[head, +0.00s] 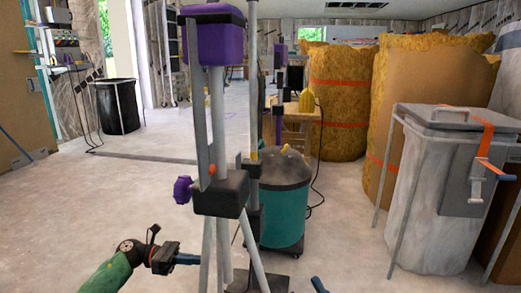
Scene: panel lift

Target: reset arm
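The panel lift (218,110) stands upright in the middle of the head view, with a purple head on top, a grey mast, a dark collar, a purple knob at its left and splayed legs. My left gripper (188,259) is low in the view, at the end of a green arm, with its blue fingers pointing right at the lift's legs. I cannot tell whether it touches them or whether its fingers are apart. A blue tip at the bottom edge looks like part of my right gripper (319,285); the rest of it is out of view.
A teal drum-shaped vacuum (282,220) stands just behind the lift. A grey-lidded bin (435,190) with a metal frame and tall yellow insulation rolls (340,95) are at the right. A black bin (118,106) stands at the left. The floor at left is clear.

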